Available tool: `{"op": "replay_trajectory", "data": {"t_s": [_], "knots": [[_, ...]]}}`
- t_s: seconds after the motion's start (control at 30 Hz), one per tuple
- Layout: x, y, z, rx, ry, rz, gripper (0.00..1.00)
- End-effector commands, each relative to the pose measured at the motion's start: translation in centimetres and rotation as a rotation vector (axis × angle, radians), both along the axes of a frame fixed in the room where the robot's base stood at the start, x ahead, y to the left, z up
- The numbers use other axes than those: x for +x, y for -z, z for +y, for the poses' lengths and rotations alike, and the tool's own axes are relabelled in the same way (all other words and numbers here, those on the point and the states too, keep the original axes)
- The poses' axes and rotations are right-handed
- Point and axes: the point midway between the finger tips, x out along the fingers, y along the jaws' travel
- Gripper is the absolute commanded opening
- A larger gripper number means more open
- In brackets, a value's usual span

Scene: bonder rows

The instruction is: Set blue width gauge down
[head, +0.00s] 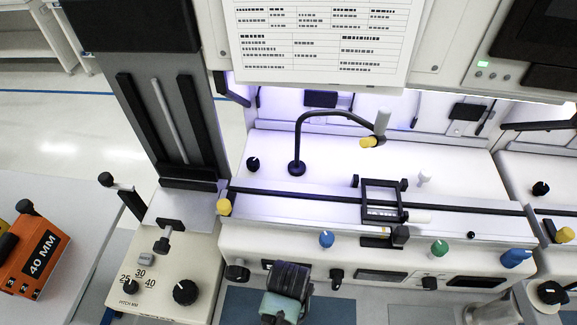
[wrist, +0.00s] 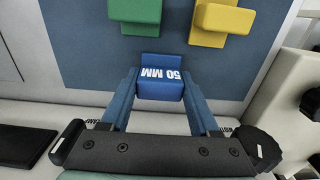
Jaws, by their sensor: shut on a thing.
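The blue width gauge (wrist: 161,88), marked 50 MM, is between the two blue fingers of my gripper (wrist: 162,97) in the wrist view. The gripper is shut on it. The gauge is over the blue mat (wrist: 85,60), near its front edge. I cannot tell whether its underside touches the mat. In the head view, the mat (head: 243,303) shows at the bottom around my wrist, which hides the gauge and fingertips.
A green gauge (wrist: 136,10) and a yellow gauge (wrist: 222,18) lie on the mat beyond the blue one. The mat's left side looks clear. The bonder's front panel with knobs (head: 327,239) stands behind. An orange 40 MM block (head: 38,255) is at far left.

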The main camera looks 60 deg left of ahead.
Motion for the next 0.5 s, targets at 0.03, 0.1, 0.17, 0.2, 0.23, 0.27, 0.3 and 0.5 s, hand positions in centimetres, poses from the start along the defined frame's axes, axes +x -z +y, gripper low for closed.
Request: {"op": "replay_trajectory", "data": {"t_s": [0.03,0.1,0.17,0.2,0.23,0.27,0.3,0.5], "knots": [[0.0,0.7,0.0,-0.001,-0.001,0.002,0.0],[0.0,1.5,0.0,0.0,-0.001,0.001,0.0],[0.0,1.9,0.0,0.0,0.0,0.0,0.0],[0.0,2.0,0.0,0.0,0.0,0.0,0.0],[0.0,2.0,0.0,0.001,0.0,-0.001,0.0],[0.0,2.0,0.0,0.001,0.0,-0.001,0.0],[0.0,2.0,0.0,0.001,0.0,-0.001,0.0],[0.0,2.2,0.0,0.001,0.001,-0.001,0.0]]}}
